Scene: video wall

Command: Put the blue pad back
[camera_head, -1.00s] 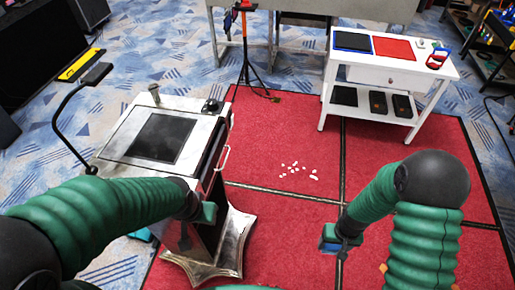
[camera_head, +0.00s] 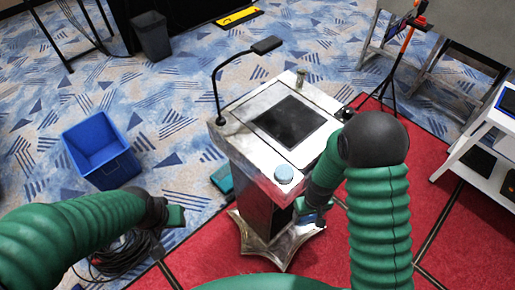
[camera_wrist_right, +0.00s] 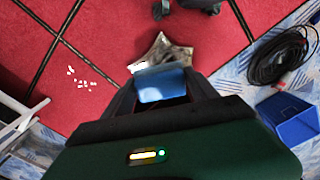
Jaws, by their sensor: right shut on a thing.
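My right gripper (camera_head: 309,212) is low beside the right side of the console (camera_head: 250,160). In the right wrist view, the right gripper (camera_wrist_right: 160,88) is shut on a blue pad (camera_wrist_right: 161,84), which sits between its dark fingers. In the head view only a small dark blue part of the pad shows, and the arm hides much of the gripper. My left gripper (camera_head: 175,215) is at the lower left, over the carpet; its fingers are too small to read. The white table (camera_head: 468,148) is cut off at the right edge, with a blue-edged item (camera_head: 507,100) on top.
The console has a dark panel (camera_head: 288,121), a bent-neck lamp (camera_head: 233,68) and a light blue round item (camera_head: 284,174) on its top. A blue bin (camera_head: 97,150) and coiled black cable (camera_head: 118,258) lie left. A tripod (camera_head: 396,55) stands behind. Red mat (camera_head: 410,185) is open at right.

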